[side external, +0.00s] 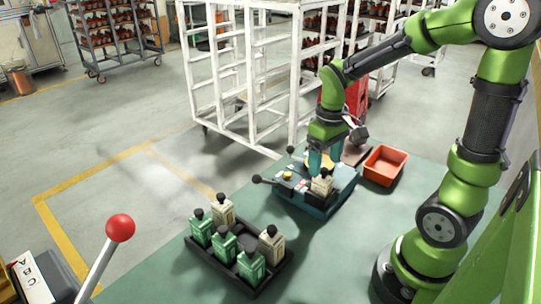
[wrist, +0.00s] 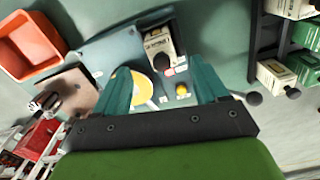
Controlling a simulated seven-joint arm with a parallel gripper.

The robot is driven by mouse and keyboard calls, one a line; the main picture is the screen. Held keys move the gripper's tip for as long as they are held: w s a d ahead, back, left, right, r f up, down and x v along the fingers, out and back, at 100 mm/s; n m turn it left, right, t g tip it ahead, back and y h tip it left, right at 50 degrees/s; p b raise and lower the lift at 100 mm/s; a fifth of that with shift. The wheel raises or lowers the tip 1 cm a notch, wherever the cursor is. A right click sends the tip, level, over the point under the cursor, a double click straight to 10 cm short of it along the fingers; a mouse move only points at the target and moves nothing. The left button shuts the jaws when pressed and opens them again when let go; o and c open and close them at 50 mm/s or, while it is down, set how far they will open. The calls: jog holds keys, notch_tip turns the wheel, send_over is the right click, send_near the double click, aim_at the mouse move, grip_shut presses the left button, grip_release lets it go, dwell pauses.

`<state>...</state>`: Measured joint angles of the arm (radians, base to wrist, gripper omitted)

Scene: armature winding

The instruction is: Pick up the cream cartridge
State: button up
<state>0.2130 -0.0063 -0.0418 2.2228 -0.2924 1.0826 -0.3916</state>
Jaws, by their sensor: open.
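A cream cartridge (side external: 321,185) with a black knob stands on the blue fixture (side external: 290,194); it also shows in the wrist view (wrist: 157,43), beyond my fingertips. Two more cream cartridges, one at the back (side external: 223,210) and one at the right (side external: 271,243), stand in the black tray (side external: 205,256) among green ones. My gripper (side external: 321,160) is over the fixture, close behind the cartridge there. Its teal fingers (wrist: 163,78) are apart, with nothing held between them. A yellow round part (wrist: 137,86) of the fixture shows between and below them.
Several green cartridges (side external: 222,245) fill other places in the tray. An orange bin (side external: 385,164) stands right of the fixture. A black-knobbed lever (side external: 257,179) sticks out at the fixture's left. A red-knobbed lever (side external: 119,229) rises at front left. Green table top is clear right of the tray.

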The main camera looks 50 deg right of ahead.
aim_at(324, 169)
notch_tip(324, 169, down, 5)
jog(key=shift+s+a+f, duration=0.1)
jog(key=shift+a, duration=0.05)
jog(key=shift+c, duration=0.2)
jog(key=c, duration=1.3)
jog(key=shift+o, duration=0.2)
notch_tip(324, 169, up, 10)
jog(key=shift+r, duration=0.1)
grip_shut()
